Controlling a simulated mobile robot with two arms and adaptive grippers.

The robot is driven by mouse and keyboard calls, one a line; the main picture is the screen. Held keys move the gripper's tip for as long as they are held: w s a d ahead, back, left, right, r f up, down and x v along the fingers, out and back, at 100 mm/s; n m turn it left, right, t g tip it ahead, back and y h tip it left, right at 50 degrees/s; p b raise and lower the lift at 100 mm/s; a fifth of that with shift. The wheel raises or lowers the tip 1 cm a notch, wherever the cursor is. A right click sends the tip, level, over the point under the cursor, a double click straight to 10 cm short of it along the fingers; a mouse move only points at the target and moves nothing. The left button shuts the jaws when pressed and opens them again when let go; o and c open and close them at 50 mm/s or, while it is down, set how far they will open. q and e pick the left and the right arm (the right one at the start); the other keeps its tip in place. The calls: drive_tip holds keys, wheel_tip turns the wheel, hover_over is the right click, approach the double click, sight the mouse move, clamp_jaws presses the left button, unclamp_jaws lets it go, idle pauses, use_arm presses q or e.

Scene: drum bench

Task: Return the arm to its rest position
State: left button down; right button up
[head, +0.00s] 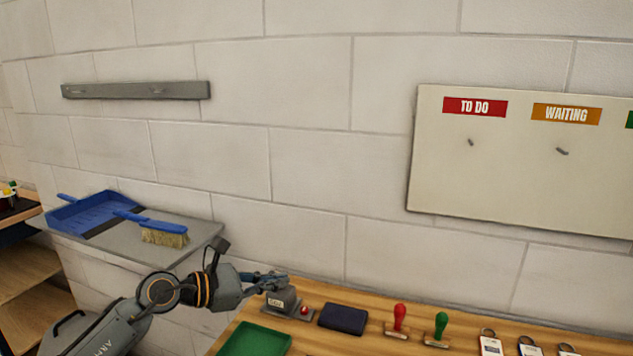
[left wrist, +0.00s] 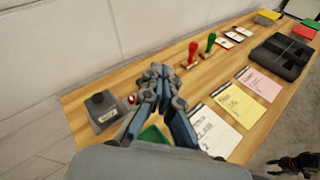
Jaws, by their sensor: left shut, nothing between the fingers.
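My left arm comes in from the lower left in the head view. Its gripper (head: 268,279) is over the left end of the wooden bench, close to a small grey device (head: 283,302) with a red button. In the left wrist view the gripper (left wrist: 157,72) is shut with nothing between its fingers, above the bench. The grey device (left wrist: 102,109) stands to its left there, apart from the fingers. My right gripper is in neither view.
The bench (head: 365,344) holds a green tray (head: 255,340), a dark blue pad (head: 343,319), a red-handled stamp (head: 399,318) and a green-handled stamp (head: 439,327). A grey shelf (head: 190,232) with a blue dustpan (head: 88,212) and brush (head: 163,236) is at left. Paper sheets (left wrist: 213,130) lie on the bench.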

use_arm(q)
drive_tip(key=s+d+r+n+t+h, duration=0.1)
drive_tip(key=s+r+n+t, duration=0.1)
drive_tip(key=n+t, duration=0.35)
drive_tip(key=s+r+n+t+h, duration=0.1)
drive_tip(key=s+r+n+t, duration=0.15)
drive_tip(key=n, duration=0.65)
drive_tip(key=s+a+f+n+g+y, duration=0.1)
drive_tip(key=s+a+f+n+y, duration=0.3)
drive_tip(key=a+f+n+y, duration=0.65)
drive_tip(key=s+a+f+n+y, duration=0.45)
drive_tip(key=f+n+y, duration=0.2)
drive_tip(key=n, duration=0.95)
drive_tip(key=s+d+f+n+g+h, duration=0.1)
drive_tip(key=s+f+n+g, duration=0.45)
drive_tip(key=s, duration=0.75)
drive_tip(key=s+d+f+n+g+h, duration=0.1)
drive_tip(key=s+f+n+g, duration=0.2)
drive_tip(key=s+f+g, duration=0.55)
drive_tip(key=s+f+t, duration=0.1)
drive_tip(key=s+f, duration=0.2)
drive_tip(key=f, duration=1.1)
drive_tip(key=s+f, duration=0.3)
drive_tip(key=f, duration=1)
drive_tip(key=s+a+f+m+g, duration=0.1)
drive_tip(key=s+a+f, duration=0.2)
drive_tip(key=s+f, duration=1.2)
drive_tip(key=shift+s, duration=0.4)
